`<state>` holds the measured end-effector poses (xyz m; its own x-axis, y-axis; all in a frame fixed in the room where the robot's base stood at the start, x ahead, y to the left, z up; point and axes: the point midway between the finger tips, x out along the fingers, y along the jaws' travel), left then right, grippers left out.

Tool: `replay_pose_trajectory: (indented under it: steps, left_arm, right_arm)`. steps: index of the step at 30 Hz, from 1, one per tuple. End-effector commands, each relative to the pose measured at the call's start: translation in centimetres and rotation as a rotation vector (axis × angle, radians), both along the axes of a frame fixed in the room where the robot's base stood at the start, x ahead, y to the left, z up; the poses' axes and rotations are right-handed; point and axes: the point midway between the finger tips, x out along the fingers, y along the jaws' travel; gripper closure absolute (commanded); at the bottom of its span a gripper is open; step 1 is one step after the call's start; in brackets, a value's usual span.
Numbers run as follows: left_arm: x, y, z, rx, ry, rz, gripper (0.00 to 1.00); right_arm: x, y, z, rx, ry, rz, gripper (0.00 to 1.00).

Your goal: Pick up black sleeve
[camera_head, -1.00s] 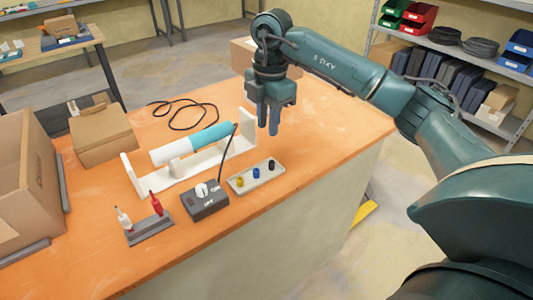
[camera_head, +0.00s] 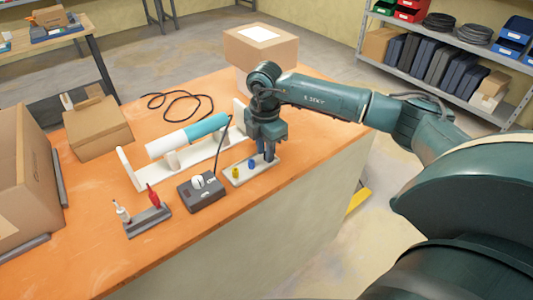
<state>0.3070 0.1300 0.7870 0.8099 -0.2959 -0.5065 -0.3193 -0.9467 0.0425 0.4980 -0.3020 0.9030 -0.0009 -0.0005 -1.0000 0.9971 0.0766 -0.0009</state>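The small tray (camera_head: 242,178) lies on the orange workbench and holds a yellow sleeve (camera_head: 236,173) and a blue sleeve (camera_head: 251,164). The black sleeve was at the tray's right end; it is now hidden behind the fingers of my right gripper (camera_head: 268,157). That gripper points down with its fingertips low over this end of the tray. I cannot tell whether the fingers are apart or closed on the sleeve. My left gripper is not in view.
A control box (camera_head: 201,192) with a knob stands left of the tray. Behind it, a white and teal cylinder (camera_head: 188,135) rests in a white cradle (camera_head: 128,169). Cardboard boxes (camera_head: 99,127) stand around.

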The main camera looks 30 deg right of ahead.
Motion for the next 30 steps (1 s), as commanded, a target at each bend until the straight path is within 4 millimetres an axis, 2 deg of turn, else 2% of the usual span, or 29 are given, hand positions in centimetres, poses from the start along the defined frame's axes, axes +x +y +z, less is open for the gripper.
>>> replay_pose_trajectory:
  steps: [9,17,23,26,30]
  left_arm:
    - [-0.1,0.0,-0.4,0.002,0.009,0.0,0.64]
    - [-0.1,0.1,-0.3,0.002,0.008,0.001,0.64]
    - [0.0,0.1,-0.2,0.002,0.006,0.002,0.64]
    - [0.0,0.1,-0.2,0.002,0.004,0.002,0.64]
    - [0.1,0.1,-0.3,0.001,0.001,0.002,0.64]
  right_arm:
    - [0.0,0.0,-0.6,0.0,-0.001,0.002,0.76]
    - [0.0,0.0,-0.6,0.0,-0.001,0.002,0.97]
    - [0.0,0.0,-0.6,0.0,-0.001,0.002,0.98]
    - [0.0,0.0,-0.1,0.001,-0.002,0.001,0.98]
    - [0.1,0.1,1.9,0.001,-0.006,0.002,0.98]
